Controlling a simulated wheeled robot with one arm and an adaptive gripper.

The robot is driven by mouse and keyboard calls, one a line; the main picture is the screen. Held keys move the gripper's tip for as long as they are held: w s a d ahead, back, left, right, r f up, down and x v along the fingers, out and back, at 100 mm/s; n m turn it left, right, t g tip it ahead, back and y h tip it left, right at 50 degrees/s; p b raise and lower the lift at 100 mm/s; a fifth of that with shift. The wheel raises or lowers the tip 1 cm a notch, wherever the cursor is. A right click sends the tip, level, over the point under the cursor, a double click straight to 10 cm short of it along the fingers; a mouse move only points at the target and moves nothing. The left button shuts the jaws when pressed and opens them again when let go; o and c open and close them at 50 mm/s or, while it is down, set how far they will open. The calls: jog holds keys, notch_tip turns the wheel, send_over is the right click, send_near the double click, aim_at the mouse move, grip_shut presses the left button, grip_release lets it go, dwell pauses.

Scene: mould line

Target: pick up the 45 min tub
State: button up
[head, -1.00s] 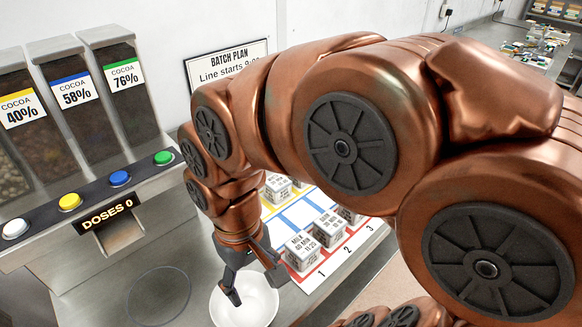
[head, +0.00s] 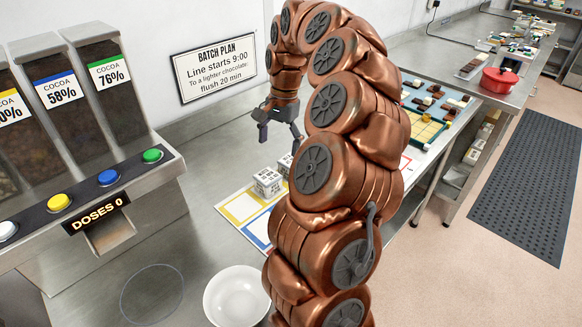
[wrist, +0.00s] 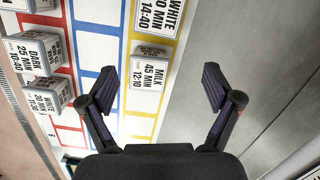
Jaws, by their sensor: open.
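The 45 min tub (wrist: 147,73) is a small white box with a lid reading MILK 45 MIN 12:10. It sits in the yellow column of the mat (wrist: 87,40), below the WHITE 70 MIN tub (wrist: 158,20) in the wrist view. My gripper (wrist: 160,85) is open and empty, and the tub shows between its fingertips, a little left of centre. In the head view my gripper (head: 280,138) hangs above the far part of the mat, apart from the tubs. Labels on the two tubs there cannot be read surely.
In the wrist view, several tubs, such as the DARK 25 MIN tub (wrist: 38,48), stand in the red column. Bare metal lies right of the mat. A white bowl (head: 236,296) and the cocoa dispenser (head: 105,215) stand nearer. A wall carries the batch plan sign (head: 222,68).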

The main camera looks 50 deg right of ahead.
aim_at(291, 160)
jog(key=d, duration=0.1)
jog(key=d+f+m, duration=0.1)
jog(key=d, duration=0.1)
jog(key=s+d+m, duration=0.1)
jog(key=shift+d+f, duration=0.2)
jog(key=shift+f, duration=0.1)
jog(key=shift+a+f+p, duration=0.15)
jog(key=shift+f+p, duration=0.35)
jog(key=shift+f, duration=0.8)
jog(key=shift+a+f+p, duration=0.2)
jog(key=shift+f+p, duration=0.35)
jog(key=shift+f, duration=0.75)
jog(key=shift+a+f+p, duration=0.15)
jog(key=shift+f+p, duration=0.35)
jog(key=shift+f, duration=0.8)
jog(key=c, duration=1.3)
jog(key=shift+r, duration=0.15)
notch_tip(291, 160, up, 9)
jog(key=b, duration=0.3)
jog(key=shift+d, duration=0.1)
jog(key=shift+r+p, duration=0.7)
jog(key=shift+r, duration=3.25)
